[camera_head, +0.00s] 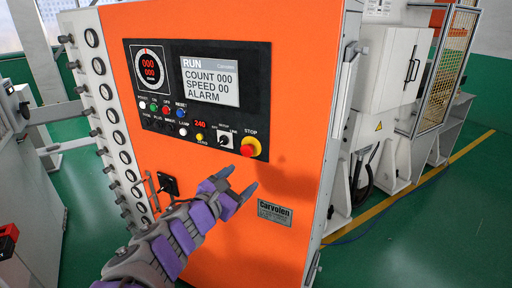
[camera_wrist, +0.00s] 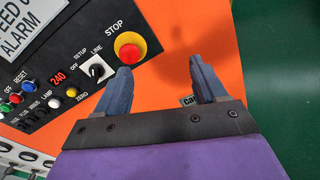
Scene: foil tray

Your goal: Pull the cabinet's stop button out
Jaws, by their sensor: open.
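The stop button (camera_head: 250,147) is a red knob on a yellow base at the lower right corner of the black control panel (camera_head: 262,60), under the label STOP. It also shows in the wrist view (camera_wrist: 130,47), beyond the left fingertip. My gripper (camera_head: 244,179) is open and empty, below the button and in front of the orange cabinet (camera_head: 296,100). In the wrist view the two blue-grey fingers (camera_wrist: 162,68) stand apart, with bare orange panel between them. The button lies up and to the left of the gap; no contact with it shows.
A selector switch (camera_head: 225,140) and a yellow button (camera_head: 200,137) sit left of the stop button. A black handle (camera_head: 168,184) projects lower left. A nameplate (camera_head: 275,213) is below. White machines (camera_head: 392,70) stand right, with open green floor (camera_head: 440,215) between.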

